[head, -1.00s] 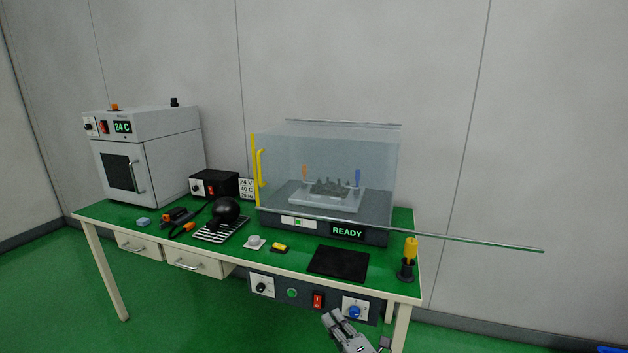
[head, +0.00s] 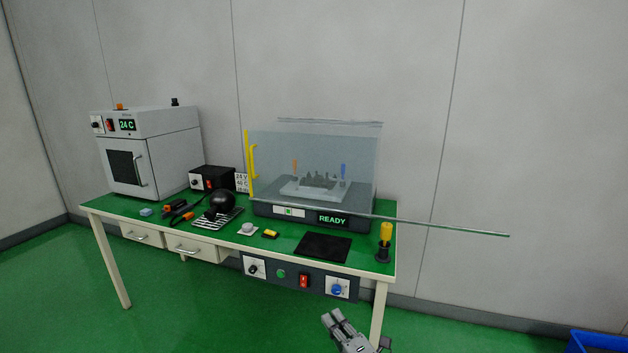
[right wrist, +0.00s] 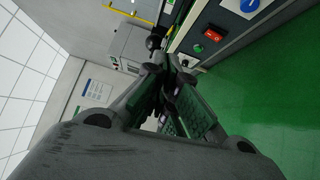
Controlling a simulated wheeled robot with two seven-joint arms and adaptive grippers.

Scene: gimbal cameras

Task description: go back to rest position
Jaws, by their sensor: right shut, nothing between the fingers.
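My right gripper (head: 334,318) shows at the bottom of the head view, in front of the workbench's front right leg and below the control panel. It is shut with nothing between its fingers and touches nothing that I can see. In the right wrist view its fingers (right wrist: 172,62) meet near the middle, with the bench's panel beyond them. My left gripper is not in either view.
The green-topped workbench (head: 290,261) carries an oven (head: 165,150), a clear-covered test chamber (head: 312,160) reading READY, a black mat (head: 323,246) and a yellow-handled tool (head: 386,232). A control panel (head: 295,277) hangs under its front edge. A blue bin (head: 590,343) stands at lower right. Green floor before the bench is clear.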

